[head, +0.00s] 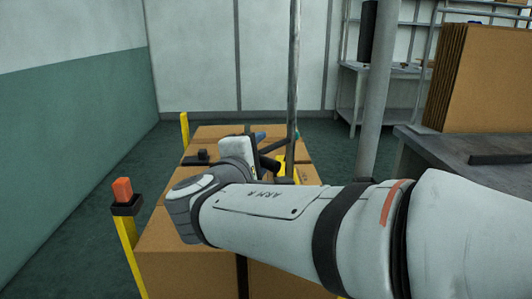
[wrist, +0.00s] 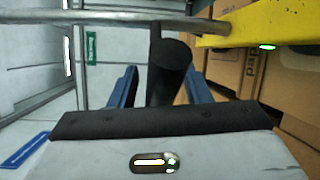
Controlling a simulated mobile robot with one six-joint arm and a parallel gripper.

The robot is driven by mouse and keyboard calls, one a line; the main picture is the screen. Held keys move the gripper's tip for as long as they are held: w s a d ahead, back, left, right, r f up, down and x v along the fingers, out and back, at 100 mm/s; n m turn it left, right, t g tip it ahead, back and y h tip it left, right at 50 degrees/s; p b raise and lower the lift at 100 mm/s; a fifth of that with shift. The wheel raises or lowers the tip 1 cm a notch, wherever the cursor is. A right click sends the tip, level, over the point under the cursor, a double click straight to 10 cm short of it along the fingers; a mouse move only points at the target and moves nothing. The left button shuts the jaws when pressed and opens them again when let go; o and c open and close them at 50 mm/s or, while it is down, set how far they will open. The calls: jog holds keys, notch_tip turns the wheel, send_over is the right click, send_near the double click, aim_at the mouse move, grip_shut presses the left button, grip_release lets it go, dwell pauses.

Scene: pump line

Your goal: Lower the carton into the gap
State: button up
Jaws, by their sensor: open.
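Several brown cartons (head: 185,265) stand packed together below my arm in the head view; I cannot tell which one is the task's carton. Cartons (wrist: 240,62) with dark print also fill the right of the wrist view. No gap between cartons shows clearly; my arm hides much of the stack. My gripper (wrist: 162,73) is open, its blue fingers either side of a black cylindrical bar (wrist: 170,75). I cannot tell whether they touch it. The bar meets a grey metal pole (wrist: 110,20), which stands upright in the head view (head: 294,70).
A yellow part (wrist: 255,25) sits beside the pole, over the cartons. Yellow posts stand left of the stack, the near one (head: 128,245) with an orange top. A thick grey column (head: 377,90) and a bench (head: 480,150) with flat cardboard (head: 480,75) are right. Floor is clear behind the stack.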

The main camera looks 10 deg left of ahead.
jog(key=s+a+p, duration=0.1)
jog(key=s, duration=0.6)
jog(key=shift+s+r+p, duration=0.3)
jog(key=shift+s+p, duration=0.05)
jog(key=shift+p, duration=0.05)
